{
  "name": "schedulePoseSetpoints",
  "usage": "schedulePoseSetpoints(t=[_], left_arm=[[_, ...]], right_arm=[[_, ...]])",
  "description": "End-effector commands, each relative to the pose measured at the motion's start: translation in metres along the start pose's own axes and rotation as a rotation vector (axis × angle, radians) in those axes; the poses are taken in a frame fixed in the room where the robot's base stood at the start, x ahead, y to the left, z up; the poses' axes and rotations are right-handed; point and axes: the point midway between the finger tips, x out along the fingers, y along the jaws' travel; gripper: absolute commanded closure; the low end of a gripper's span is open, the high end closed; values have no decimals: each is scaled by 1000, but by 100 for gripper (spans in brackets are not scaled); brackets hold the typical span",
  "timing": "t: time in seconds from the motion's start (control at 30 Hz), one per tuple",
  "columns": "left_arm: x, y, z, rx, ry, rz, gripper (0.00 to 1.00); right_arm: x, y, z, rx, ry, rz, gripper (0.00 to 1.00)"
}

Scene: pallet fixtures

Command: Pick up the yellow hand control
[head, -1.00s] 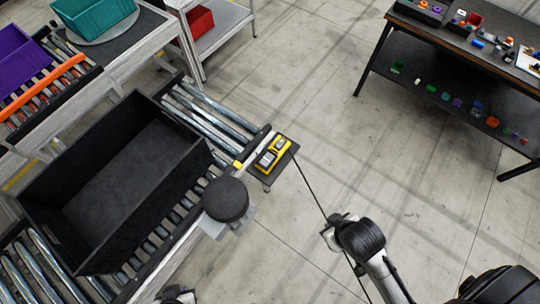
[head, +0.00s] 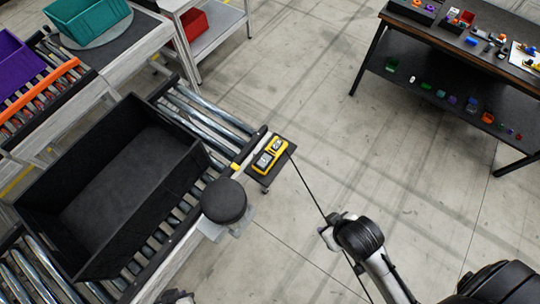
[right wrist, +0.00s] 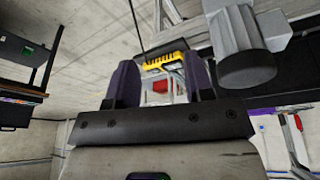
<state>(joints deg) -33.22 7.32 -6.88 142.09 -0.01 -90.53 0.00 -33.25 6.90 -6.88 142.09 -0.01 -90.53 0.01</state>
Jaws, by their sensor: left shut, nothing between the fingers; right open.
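The yellow hand control (head: 270,157) lies on a small dark plate (head: 284,164) beside the end of the roller conveyor. In the right wrist view the hand control (right wrist: 165,60) shows beyond my right gripper (right wrist: 161,84), framed between its two fingers. The right gripper is open and empty, and a clear gap separates it from the hand control. My left gripper (head: 176,297) only peeks in at the bottom edge of the head view, apart from the hand control. It is shut, and most of it is cut off.
A large black bin (head: 112,190) stands on the roller conveyor. A dark cylinder (head: 224,200) on a grey bracket is close to the hand control. A thin black line (head: 310,192) runs from the plate towards my right arm. A black table (head: 470,55) stands far right; floor between is clear.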

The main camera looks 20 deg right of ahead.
Motion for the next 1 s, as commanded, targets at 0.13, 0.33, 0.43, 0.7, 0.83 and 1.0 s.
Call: schedulePoseSetpoints(t=[0.13, 0.33, 0.43, 0.7, 0.83, 1.0], left_arm=[[0, 1, 0, -3, 1, 3, 100], [0, 3, -1, -11, 2, 8, 100], [0, 4, -1, -13, 2, 10, 100], [0, 4, -1, -12, 2, 9, 100], [2, 3, 0, -9, 1, 7, 100], [14, 2, 5, -3, 0, 2, 100]], right_arm=[[0, 0, 0, 0, 0, 0, 38], [0, 0, 0, 0, 0, 0, 19], [0, 0, 0, 0, 0, 0, 9], [0, 0, 0, 0, 1, 0, 0], [1, 2, -12, 1, 29, 3, 0], [-1, 19, -69, -24, 168, 50, 0]])
